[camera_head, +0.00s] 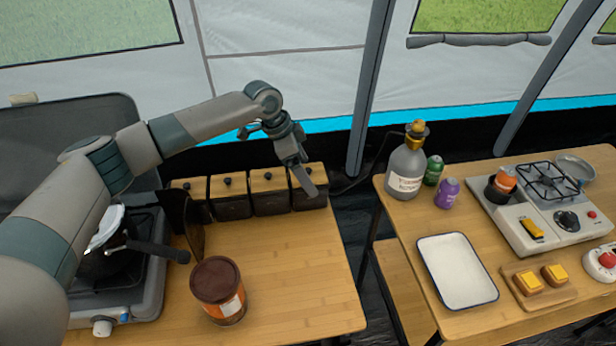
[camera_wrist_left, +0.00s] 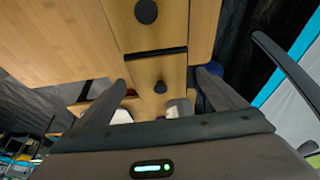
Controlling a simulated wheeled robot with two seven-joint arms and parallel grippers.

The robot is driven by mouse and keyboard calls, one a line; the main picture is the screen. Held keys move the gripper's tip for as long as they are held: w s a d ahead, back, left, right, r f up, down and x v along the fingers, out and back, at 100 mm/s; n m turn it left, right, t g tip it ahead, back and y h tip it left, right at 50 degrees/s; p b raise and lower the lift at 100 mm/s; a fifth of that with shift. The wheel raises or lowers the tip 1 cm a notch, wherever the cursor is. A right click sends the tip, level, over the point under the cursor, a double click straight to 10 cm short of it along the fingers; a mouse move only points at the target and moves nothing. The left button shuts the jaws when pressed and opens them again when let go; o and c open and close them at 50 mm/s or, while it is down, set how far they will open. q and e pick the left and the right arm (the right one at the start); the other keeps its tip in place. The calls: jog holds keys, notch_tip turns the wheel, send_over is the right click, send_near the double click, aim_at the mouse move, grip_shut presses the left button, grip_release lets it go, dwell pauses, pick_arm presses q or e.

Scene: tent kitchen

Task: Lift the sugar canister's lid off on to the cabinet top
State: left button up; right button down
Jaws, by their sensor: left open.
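A row of several dark canisters with square wooden lids and black knobs stands along the back of the wooden cabinet top (camera_head: 285,270). I cannot read which is the sugar one. My left gripper (camera_head: 305,181) is open at the right-end canister, whose wooden lid (camera_head: 320,174) it partly hides. In the left wrist view a lid with a black knob (camera_wrist_left: 160,87) lies between the spread fingers of the gripper (camera_wrist_left: 165,90), apart from them in the picture. Another lid's knob (camera_wrist_left: 146,12) shows at the top edge. All lids that I see are on their canisters.
A brown jar (camera_head: 218,283) stands at the front of the cabinet top. A camping stove with a pan (camera_head: 105,262) is at the left. The middle and right of the top are clear. A second table holds a white tray (camera_head: 458,268) and a grey bottle (camera_head: 404,172).

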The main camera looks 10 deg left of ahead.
aim_at(308, 171)
pick_arm(q)
jog(key=c, duration=1.1)
jog(key=shift+c, duration=0.2)
pick_arm(e)
jog(key=shift+d, duration=0.1)
pick_arm(q)
jog(key=shift+r, duration=0.1)
